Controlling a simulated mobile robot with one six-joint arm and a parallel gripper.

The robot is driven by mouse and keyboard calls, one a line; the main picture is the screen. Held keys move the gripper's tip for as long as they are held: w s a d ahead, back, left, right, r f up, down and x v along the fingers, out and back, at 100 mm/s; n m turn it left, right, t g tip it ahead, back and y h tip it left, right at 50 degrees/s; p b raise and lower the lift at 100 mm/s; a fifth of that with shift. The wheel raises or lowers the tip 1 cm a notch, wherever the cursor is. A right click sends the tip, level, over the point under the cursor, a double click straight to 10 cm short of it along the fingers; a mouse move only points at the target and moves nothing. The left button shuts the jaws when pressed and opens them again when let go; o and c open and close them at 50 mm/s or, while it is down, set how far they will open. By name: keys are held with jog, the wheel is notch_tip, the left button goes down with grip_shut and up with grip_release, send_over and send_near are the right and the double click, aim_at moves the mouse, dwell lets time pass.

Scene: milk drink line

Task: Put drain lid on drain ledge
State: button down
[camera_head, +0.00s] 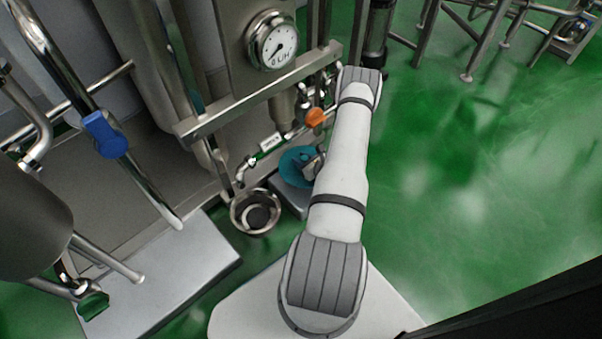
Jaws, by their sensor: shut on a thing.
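A round teal disc, which looks like the drain lid (294,160), is at the centre of the view beside the far end of my arm. My gripper (311,165) is shut on it at the disc's right side; my arm hides part of both. A low grey ledge (291,197), which looks like the drain ledge, is just below the disc in the picture. I cannot tell whether the disc touches it. The open round metal drain (236,215) with a dark middle is to the left of the ledge.
A pressure gauge (271,41) on a steel housing, a horizontal steel bar (240,97), an orange valve handle (315,117) and pipes stand close above the disc. A blue-handled pipe (104,134) and a metal plinth (165,275) are at left. Green floor (470,180) is clear at right.

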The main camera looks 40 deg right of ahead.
notch_tip(320, 180, down, 8)
jog(key=b, duration=0.3)
jog(key=shift+f, duration=0.15)
jog(key=shift+f+b, duration=0.2)
jog(key=shift+b, duration=0.2)
jog(key=c, duration=1.1)
grip_release()
jog(key=shift+r, duration=0.15)
